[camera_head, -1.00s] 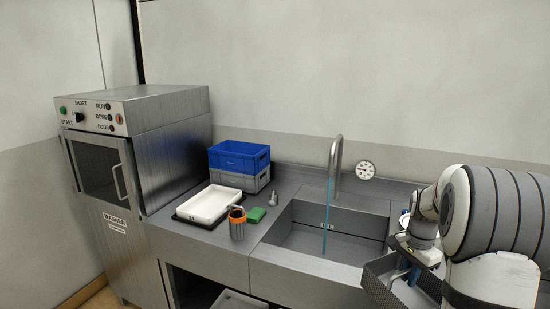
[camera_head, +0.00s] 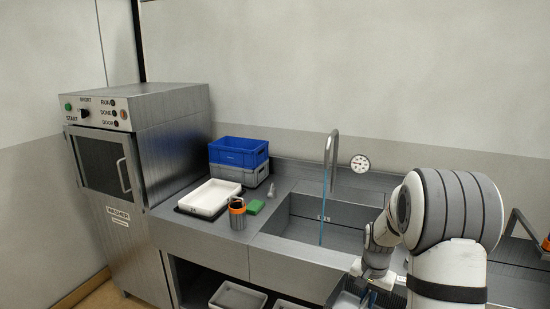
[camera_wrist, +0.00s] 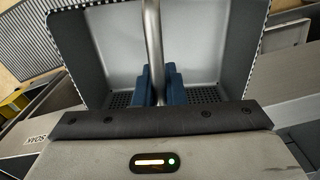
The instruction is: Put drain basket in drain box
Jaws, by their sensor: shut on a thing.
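The drain basket, a grey open tray with perforated sides and floor (camera_wrist: 205,45), fills the upper part of the wrist view. A thin metal bar, apparently its handle, runs between the blue fingers of my gripper (camera_wrist: 158,88), which is shut on it. In the head view my gripper (camera_head: 371,292) points down at the lower right, in front of the sink, and the basket (camera_head: 345,298) is partly visible below it. I cannot tell which thing is the drain box.
The sink (camera_head: 300,240) has a tap (camera_head: 332,155) running blue water. A white tray (camera_head: 210,197), an orange-banded cup (camera_head: 237,214), a green sponge (camera_head: 255,207) and stacked crates (camera_head: 238,158) stand left of it. The washer (camera_head: 110,170) is closed. Grey bins (camera_head: 237,299) sit below the counter.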

